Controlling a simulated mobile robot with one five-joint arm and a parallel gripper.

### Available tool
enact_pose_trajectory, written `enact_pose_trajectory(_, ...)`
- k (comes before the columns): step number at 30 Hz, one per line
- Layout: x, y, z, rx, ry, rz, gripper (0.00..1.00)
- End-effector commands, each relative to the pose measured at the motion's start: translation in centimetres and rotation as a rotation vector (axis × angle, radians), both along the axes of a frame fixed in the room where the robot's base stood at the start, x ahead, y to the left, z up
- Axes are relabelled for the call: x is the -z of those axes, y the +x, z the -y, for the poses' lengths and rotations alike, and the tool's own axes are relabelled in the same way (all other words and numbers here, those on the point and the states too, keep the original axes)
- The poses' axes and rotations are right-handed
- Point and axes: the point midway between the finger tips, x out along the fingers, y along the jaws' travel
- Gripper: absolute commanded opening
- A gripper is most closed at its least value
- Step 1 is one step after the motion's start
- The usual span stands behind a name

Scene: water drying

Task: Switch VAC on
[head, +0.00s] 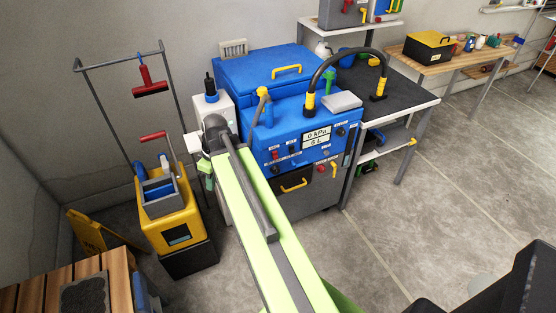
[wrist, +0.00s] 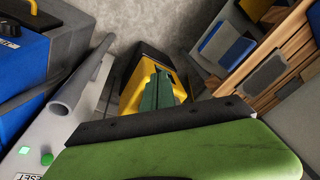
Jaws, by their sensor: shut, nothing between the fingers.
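The blue machine (head: 262,117) stands against the wall, with a front panel and a display (head: 317,137) reading 0 kPa and 6 L. Red and black switches (head: 275,155) with small labels sit on the panel's left part. The labels are too small to read, so I cannot tell which is VAC or how it is set. The machine's blue side shows at the left in the wrist view (wrist: 22,70). In the head view my arm's end is left of the panel, apart from the switches.
A yellow bucket (head: 165,215) stands left of the machine and a slatted wooden bench (head: 85,275) at lower left. A black hose (head: 340,52) arches over the machine to a dark table (head: 400,90). The floor (head: 400,200) at right is clear.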

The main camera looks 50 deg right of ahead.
Motion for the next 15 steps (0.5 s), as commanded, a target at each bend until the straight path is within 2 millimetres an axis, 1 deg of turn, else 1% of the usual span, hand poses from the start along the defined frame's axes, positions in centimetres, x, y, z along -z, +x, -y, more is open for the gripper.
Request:
enact_pose_trajectory(1,0.3,-0.4,4.9,-0.056,0.014,0.057,0.00)
enact_pose_trajectory(2,0.2,-0.9,7.5,-0.107,0.019,0.099,0.00)
enact_pose_trajectory(3,0.1,-1.7,10.9,-0.174,0.017,0.157,0.00)
enact_pose_trajectory(4,0.0,-2.5,13.4,-0.223,0.010,0.203,0.00)
enact_pose_trajectory(5,-0.1,-3.3,15.9,-0.269,-0.002,0.248,0.00)
enact_pose_trajectory(6,-0.3,-4.5,18.9,-0.326,-0.025,0.304,0.00)
enact_pose_trajectory(8,-0.6,-6.4,22.9,-0.405,-0.066,0.380,0.00)
enact_pose_trajectory(9,-0.8,-7.7,25.2,-0.451,-0.096,0.422,0.00)
enact_pose_trajectory(10,-0.9,-8.6,26.7,-0.480,-0.119,0.448,0.00)
enact_pose_trajectory(12,-1.2,-10.4,29.3,-0.537,-0.168,0.496,0.00)
enact_pose_trajectory(15,-1.5,-11.9,31.4,-0.586,-0.214,0.533,0.00)
